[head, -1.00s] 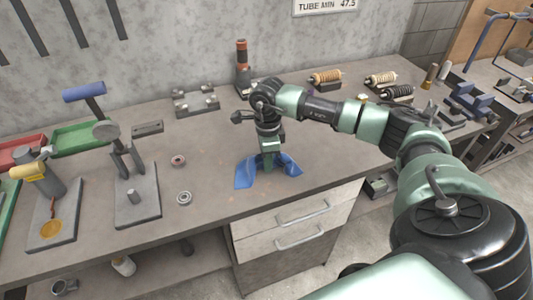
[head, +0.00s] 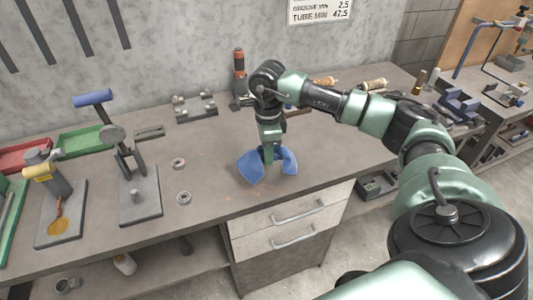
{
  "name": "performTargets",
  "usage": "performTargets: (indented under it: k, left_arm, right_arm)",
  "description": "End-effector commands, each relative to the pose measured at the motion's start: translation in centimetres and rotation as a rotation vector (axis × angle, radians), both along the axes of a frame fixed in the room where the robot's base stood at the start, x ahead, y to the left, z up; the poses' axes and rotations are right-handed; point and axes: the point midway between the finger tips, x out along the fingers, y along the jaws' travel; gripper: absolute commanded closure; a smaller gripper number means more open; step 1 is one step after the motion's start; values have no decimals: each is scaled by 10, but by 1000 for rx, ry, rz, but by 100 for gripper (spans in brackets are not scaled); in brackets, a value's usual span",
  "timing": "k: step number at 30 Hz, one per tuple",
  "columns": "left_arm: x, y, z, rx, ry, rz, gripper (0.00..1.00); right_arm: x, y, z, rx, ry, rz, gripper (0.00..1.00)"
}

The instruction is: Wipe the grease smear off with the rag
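The blue rag (head: 250,167) is bunched in my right gripper (head: 269,156), over the middle of the workbench near its front. The fingers are closed on the rag's middle, and its folds partly hide the fingertips. The rag's sides hang down on both sides and seem just clear of the bench top; a small gap is hard to judge. An amber patch (head: 57,226), which looks like the grease smear, lies on the base plate of the press at far left, well left of the rag. My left gripper is not in view.
A second press (head: 138,194) with an upright post stands between the amber patch and the rag. Two small rings (head: 183,197) lie right of it. Green (head: 85,141) and red trays stand behind. A dark bottle (head: 239,75) with an orange band stands at the back.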

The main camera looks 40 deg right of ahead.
Motion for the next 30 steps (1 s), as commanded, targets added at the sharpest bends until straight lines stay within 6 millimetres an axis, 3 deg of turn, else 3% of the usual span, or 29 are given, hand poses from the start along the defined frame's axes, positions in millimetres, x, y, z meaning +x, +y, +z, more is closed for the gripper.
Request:
performTargets:
  k: [9,30]
  left_arm:
    - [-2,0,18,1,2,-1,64]
    - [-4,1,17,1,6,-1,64]
  right_arm:
    - [-1,-4,29,1,-3,-7,100]
    - [-1,-4,30,1,-3,-7,100]
